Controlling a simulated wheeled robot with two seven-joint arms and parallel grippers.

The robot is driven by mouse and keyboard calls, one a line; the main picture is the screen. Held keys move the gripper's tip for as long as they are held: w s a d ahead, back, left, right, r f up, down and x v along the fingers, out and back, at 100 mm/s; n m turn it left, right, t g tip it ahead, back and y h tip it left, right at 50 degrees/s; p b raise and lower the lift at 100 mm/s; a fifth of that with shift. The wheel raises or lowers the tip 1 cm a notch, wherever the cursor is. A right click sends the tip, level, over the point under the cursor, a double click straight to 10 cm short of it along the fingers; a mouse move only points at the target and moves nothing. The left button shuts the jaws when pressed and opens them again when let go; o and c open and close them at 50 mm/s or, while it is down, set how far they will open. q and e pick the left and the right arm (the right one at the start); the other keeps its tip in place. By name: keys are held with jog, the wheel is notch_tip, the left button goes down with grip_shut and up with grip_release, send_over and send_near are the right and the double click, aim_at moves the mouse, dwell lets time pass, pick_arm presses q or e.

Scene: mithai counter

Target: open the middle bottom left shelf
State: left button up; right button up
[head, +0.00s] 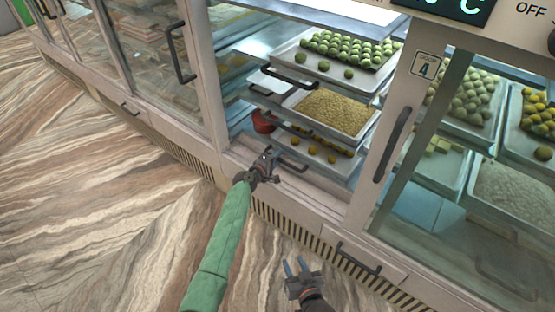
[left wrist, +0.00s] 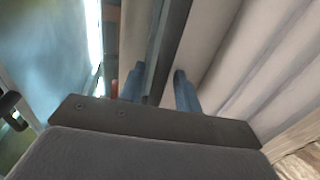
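The bottom left shelf (head: 325,170) is a metal tray with yellow-orange sweets, low in the open bay of the counter. Its dark handle (head: 292,166) faces the front. My left gripper (head: 268,156) is at the front of this tray, beside the handle's left end. In the left wrist view its blue fingers (left wrist: 160,88) are apart, with a dark bar (left wrist: 168,40) running between them; I cannot tell whether they touch it. My right gripper (head: 295,266) is open and empty, low in front of the vent grille. Above are a tray of yellow grains (head: 376,122) and a tray of green balls (head: 377,82).
A glass door with an upright handle (head: 392,143) stands right of the bay, and another with a handle (head: 180,52) stands left. A red container (head: 263,122) sits inside, left of the trays. A lower drawer handle (head: 358,258) is at right. The striped floor (head: 100,200) is clear.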

pick_arm(q)
jog(key=shift+w+d, duration=0.1)
grip_shut()
dwell(0.3)
